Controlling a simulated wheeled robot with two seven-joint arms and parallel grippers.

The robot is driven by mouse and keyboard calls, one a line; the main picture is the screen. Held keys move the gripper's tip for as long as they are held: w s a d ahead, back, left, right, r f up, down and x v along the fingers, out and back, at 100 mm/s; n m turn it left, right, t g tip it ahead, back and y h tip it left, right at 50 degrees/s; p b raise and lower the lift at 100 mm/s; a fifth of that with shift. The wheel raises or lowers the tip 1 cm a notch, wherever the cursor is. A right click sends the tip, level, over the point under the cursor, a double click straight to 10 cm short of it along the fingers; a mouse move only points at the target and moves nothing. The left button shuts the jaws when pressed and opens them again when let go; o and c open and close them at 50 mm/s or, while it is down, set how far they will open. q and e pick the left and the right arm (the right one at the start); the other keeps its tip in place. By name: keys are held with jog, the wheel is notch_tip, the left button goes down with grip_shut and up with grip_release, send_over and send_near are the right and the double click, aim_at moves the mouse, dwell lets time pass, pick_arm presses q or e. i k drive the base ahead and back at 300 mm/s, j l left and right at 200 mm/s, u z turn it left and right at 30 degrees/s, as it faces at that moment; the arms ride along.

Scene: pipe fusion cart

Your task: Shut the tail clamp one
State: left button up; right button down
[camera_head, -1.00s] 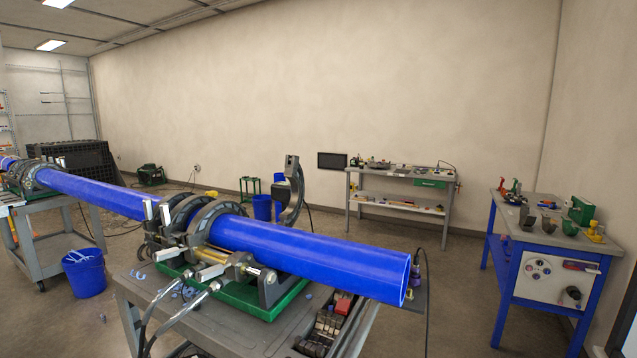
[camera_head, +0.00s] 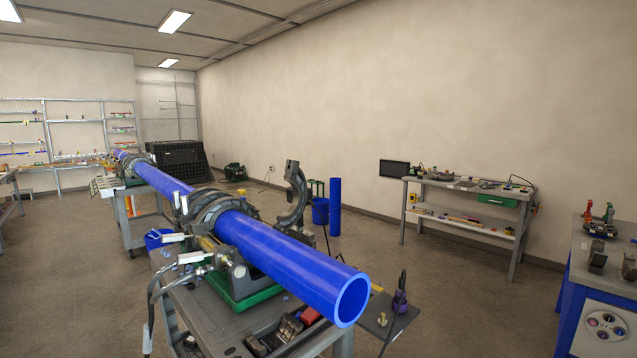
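The tail clamp (camera_head: 296,192) nearest the pipe's free end stands open, its curved dark upper jaw raised upright behind the blue pipe (camera_head: 290,251). The pipe lies in the fusion machine (camera_head: 238,268), which sits on a green base on the cart (camera_head: 205,319). Other clamp rings (camera_head: 205,208) farther along are closed around the pipe. The pipe's open end points toward the lower right. Neither of my grippers is in view.
Loose tools and a red item (camera_head: 309,316) lie in the cart's front tray. A blue upright pipe (camera_head: 335,206) and blue bucket (camera_head: 320,211) stand behind. A grey workbench (camera_head: 462,187) and a blue bench (camera_head: 590,290) are at right. Floor between is clear.

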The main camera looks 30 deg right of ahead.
aim_at(293, 175)
jog(key=i+l+u, duration=0.1)
jog(key=l, duration=0.9)
jog(key=i+l+u, duration=0.1)
jog(key=l, duration=0.95)
jog(key=i+l+u, duration=0.1)
jog(key=l, duration=0.9)
jog(key=i+l, duration=0.2)
jog(key=l, duration=0.2)
jog(key=i+l, duration=0.45)
jog(key=l, duration=0.3)
jog(key=k+j+u, duration=0.25)
jog(key=j+u, duration=0.25)
jog(key=j, duration=0.1)
